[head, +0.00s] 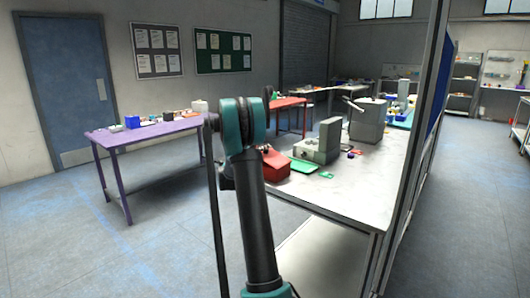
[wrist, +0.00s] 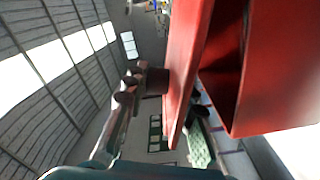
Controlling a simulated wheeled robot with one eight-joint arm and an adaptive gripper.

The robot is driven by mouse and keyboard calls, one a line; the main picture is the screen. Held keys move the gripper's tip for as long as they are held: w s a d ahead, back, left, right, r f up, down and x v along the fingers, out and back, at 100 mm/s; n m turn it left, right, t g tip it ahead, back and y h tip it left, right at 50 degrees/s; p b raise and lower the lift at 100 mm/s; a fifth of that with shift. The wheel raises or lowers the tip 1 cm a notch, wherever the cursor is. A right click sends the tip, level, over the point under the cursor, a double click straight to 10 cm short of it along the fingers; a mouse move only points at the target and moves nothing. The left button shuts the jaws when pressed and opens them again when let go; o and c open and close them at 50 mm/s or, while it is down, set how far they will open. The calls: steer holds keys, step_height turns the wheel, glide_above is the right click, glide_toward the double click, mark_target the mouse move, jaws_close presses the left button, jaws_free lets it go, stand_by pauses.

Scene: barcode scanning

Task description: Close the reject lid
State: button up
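The red reject box (head: 275,166) sits at the left edge of the white worktable, partly hidden behind my arm in the head view. In the wrist view the box body (wrist: 280,75) fills the upper right. Its red lid (wrist: 189,65) stands as a thin panel to the left of the body, with a dark gap between them, so it is open. My gripper (wrist: 178,98) is at the lid. One dark finger pad lies against or very near its left face, and another dark part shows past its right edge. I cannot tell whether they clamp it.
A grey machine (head: 317,141) and a green flat piece (head: 303,166) are close right of the box. A larger grey unit (head: 367,120) stands farther back. A purple table (head: 150,132) is at left, with open floor between.

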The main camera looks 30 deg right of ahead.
steer(key=o, duration=0.3)
steer(key=v, duration=1.2)
steer(key=s+a+f+g+y, duration=0.1)
steer(key=s+a+f+y, duration=0.4)
steer(key=s, duration=0.8)
steer(key=s+a+f+g+y, duration=0.1)
steer(key=s+a+f+y, duration=0.5)
steer(key=s+a, duration=0.6)
steer(key=s+a+f+y, duration=0.5)
steer(key=s+a+f, duration=0.3)
steer(key=s, duration=0.7)
steer(key=shift+a+g+y, duration=0.2)
steer(key=shift+g+y, duration=0.1)
steer(key=shift+g, duration=0.1)
